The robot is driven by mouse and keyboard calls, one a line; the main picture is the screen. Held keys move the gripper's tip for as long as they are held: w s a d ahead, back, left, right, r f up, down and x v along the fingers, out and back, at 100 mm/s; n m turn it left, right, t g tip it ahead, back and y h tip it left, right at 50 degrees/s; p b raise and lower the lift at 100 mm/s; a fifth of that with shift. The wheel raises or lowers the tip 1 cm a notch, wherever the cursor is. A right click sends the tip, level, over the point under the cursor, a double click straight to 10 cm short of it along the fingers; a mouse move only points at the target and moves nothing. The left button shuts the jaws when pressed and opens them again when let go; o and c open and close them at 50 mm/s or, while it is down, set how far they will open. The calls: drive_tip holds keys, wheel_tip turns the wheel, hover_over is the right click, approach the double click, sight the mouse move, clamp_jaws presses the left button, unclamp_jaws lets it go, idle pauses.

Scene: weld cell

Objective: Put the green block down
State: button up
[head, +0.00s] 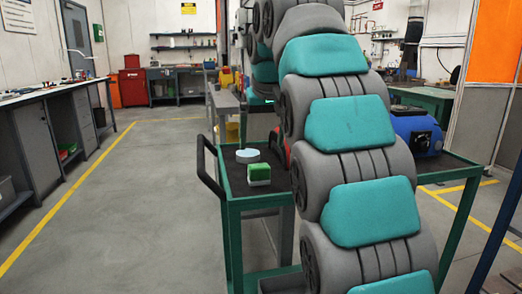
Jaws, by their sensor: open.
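The green block (259,168) rests on the dark top of a green-framed cart (236,184). A whitish lower part shows beneath its green top; I cannot tell if that is the block itself or another piece. A pale blue disc (248,156) lies just behind it, a little to the left. My grey and teal arm rises on the right of the picture and bends over at the top. My gripper cannot be made out; the arm hides the area right of the block.
A blue machine (412,132) sits on the cart's right side, beyond my arm. The cart's black handle (208,168) sticks out left. A long workbench (50,125) lines the left wall. The floor between is clear, with a yellow line.

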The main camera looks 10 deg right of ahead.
drive_tip(key=shift+v, duration=0.8)
drive_tip(key=shift+s+f, duration=0.1)
drive_tip(key=s+f+g, duration=0.3)
drive_tip(key=s+f, duration=1.3)
drive_tip(key=s, duration=0.3)
drive_tip(key=s+f+g, duration=0.3)
drive_tip(key=s+f, duration=1.4)
drive_tip(key=s, duration=0.2)
drive_tip(key=shift+s, duration=0.4)
